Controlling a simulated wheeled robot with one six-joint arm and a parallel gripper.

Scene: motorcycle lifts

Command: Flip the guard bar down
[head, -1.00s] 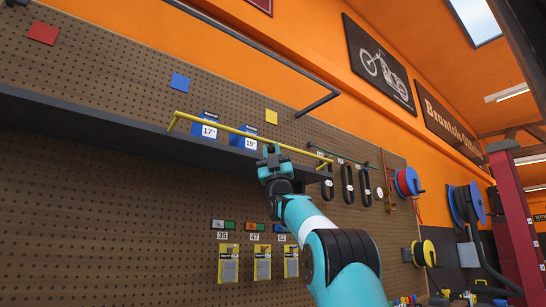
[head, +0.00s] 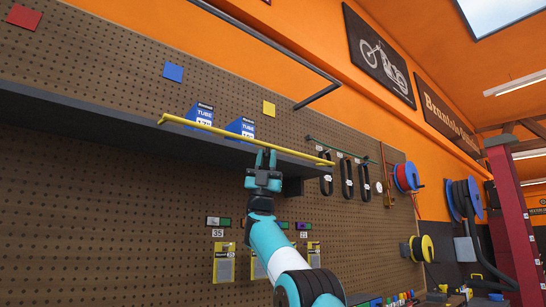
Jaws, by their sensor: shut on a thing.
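The yellow guard bar (head: 225,133) runs along the front of a dark shelf (head: 80,108), in front of two blue tube boxes. It passes across the lower part of the boxes, and its short bent ends reach toward the shelf edge. My gripper (head: 265,153) points up from below and is shut on the bar, a little right of its middle. The fingertips hide a small part of the bar. The bar's pivots are too small to make out.
The tube boxes (head: 241,127) stand on the shelf behind the bar. A dark rail (head: 270,38) juts out above. Black loops (head: 347,180) hang at right, near cable reels (head: 406,177). Yellow packets (head: 224,263) hang below the shelf. The pegboard at lower left is clear.

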